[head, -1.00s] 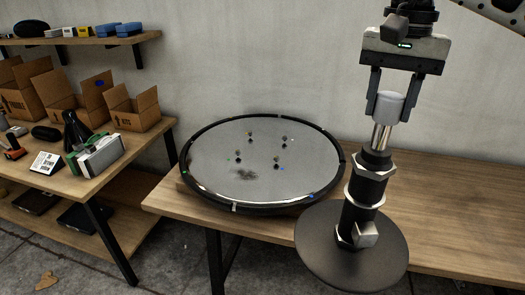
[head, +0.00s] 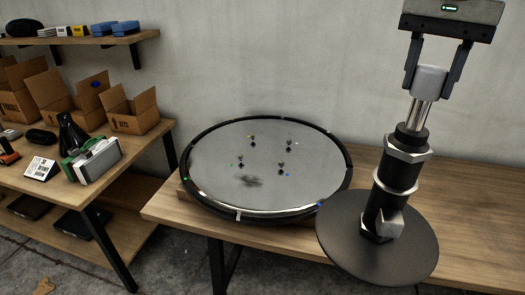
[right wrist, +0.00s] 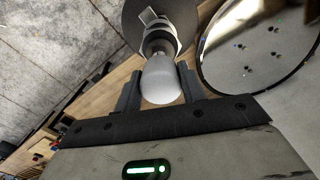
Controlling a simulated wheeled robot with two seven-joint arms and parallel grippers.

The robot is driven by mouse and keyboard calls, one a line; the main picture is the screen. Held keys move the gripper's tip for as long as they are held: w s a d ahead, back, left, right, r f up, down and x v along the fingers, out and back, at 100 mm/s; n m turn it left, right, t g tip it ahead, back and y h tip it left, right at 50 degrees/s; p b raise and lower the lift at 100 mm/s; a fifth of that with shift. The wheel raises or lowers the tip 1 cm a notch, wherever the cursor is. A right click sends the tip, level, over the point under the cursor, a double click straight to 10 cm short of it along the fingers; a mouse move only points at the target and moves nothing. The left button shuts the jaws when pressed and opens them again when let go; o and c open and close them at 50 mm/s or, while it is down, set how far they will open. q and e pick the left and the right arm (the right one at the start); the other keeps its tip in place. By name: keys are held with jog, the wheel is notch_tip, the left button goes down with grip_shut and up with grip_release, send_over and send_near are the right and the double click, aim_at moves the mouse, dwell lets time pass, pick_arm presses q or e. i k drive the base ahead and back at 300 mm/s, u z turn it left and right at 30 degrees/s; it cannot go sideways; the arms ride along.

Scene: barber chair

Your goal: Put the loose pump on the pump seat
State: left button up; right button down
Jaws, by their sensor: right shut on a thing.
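The loose pump (head: 397,190) is a black and silver cylinder with a wide dark round base plate and a pale cap on top. My right gripper (head: 436,82) is shut on the cap, and the pump hangs below it, slightly tilted, in front of the table's right part. In the right wrist view the cap (right wrist: 160,80) sits between the fingers. The pump seat (head: 262,150) appears to be the round grey disc with a black rim on the table; several small studs stand up near its middle. The pump's base is right of the disc, overlapping its edge in the picture. My left gripper is not in view.
The wooden table (head: 480,190) is bare to the right of the disc. A shelf table (head: 60,190) at the left holds open cardboard boxes (head: 132,110), a green and white device (head: 95,158) and small items. A pale wall stands behind.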

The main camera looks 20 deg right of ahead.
aim_at(267, 153)
jog(key=i, duration=1.3)
